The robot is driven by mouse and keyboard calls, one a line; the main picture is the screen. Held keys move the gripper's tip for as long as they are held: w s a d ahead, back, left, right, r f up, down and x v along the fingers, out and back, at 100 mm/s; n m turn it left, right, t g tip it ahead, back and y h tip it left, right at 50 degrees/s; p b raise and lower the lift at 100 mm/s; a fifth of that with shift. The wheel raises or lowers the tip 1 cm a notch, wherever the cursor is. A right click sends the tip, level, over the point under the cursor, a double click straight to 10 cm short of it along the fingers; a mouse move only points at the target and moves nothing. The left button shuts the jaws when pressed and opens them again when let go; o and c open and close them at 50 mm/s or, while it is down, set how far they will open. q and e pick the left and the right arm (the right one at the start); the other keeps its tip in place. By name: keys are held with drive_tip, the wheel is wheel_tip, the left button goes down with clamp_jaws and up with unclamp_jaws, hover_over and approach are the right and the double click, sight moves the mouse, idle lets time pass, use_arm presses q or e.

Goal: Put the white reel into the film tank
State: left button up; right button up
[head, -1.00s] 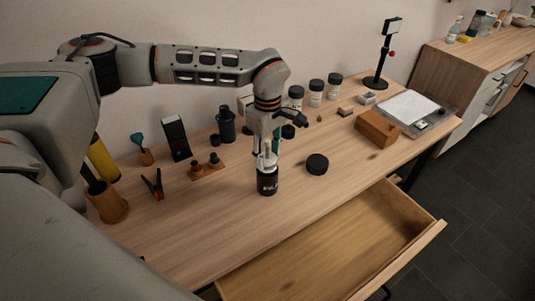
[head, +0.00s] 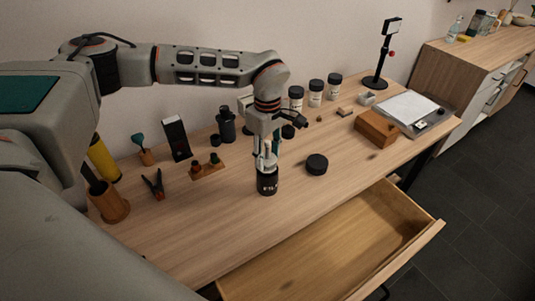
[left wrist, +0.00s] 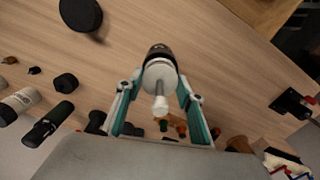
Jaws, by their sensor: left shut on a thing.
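The film tank (head: 267,184) is a black cylinder with white lettering, standing upright on the table. The white reel (head: 267,160) is at the tank's mouth, its stem pointing up. In the left wrist view the round reel (left wrist: 160,77) lines up with the black tank (left wrist: 159,51) behind it, and its stem points toward the camera. How deep the reel sits is hidden. My left gripper (head: 266,150) is above the tank and shut on the reel, its teal-lined fingers on either side. My right gripper is not in view.
A black lid (head: 317,164) lies right of the tank. A wooden stand (head: 208,169) with small stoppers and a clamp (head: 154,184) are to the left. Dark bottles stand behind. The open drawer (head: 330,250) juts out in front. The table directly around the tank is clear.

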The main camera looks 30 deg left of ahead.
sight(268, 158)
use_arm(q)
drive_tip(key=shift+f+b, duration=0.7)
drive_tip(key=shift+f, duration=0.9)
drive_tip(key=o, duration=1.2)
drive_tip(key=shift+r, duration=0.15)
wheel_tip(268, 158, up, 12)
drive_tip(key=shift+f, duration=0.1)
idle(0.6)
